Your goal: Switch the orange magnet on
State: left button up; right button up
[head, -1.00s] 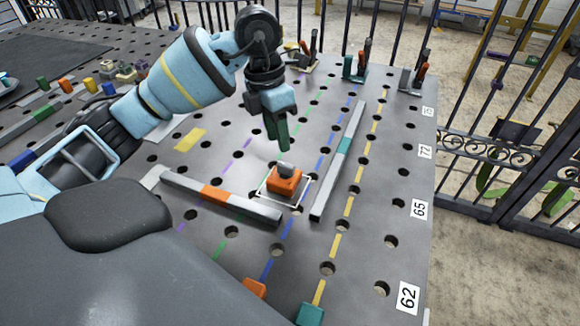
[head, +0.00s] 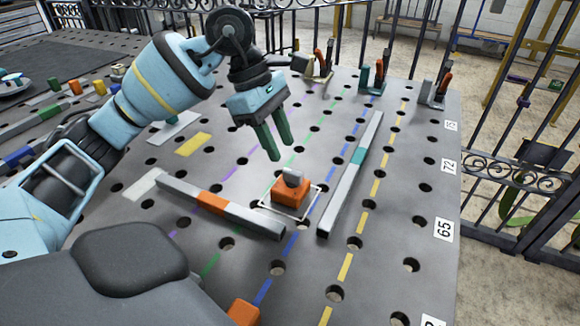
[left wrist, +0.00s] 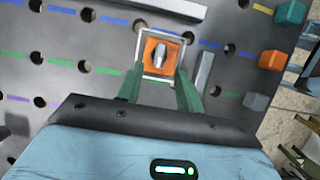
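The orange magnet (head: 287,192) is a small orange block with a grey knob (head: 293,177) on top. It sits inside a white square outline on the grey perforated table. It also shows in the left wrist view (left wrist: 152,64), with its knob (left wrist: 160,54) upright in the picture. My left gripper (head: 280,151) is open and empty, its two green fingers pointing down above and slightly behind the magnet, apart from it. In the left wrist view the fingers (left wrist: 156,77) appear on either side of the magnet's lower edge. My right gripper is not in view.
A grey bar with an orange band (head: 213,204) lies left of the magnet, and one with a teal band (head: 357,157) lies right. Several clamps (head: 372,78) stand along the far edge. An orange block (head: 243,312) is at the near edge. The table (head: 325,285) has many holes.

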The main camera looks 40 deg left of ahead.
aim_at(291, 171)
pick_arm(q)
jog(key=shift+x, duration=3.15)
grip_shut()
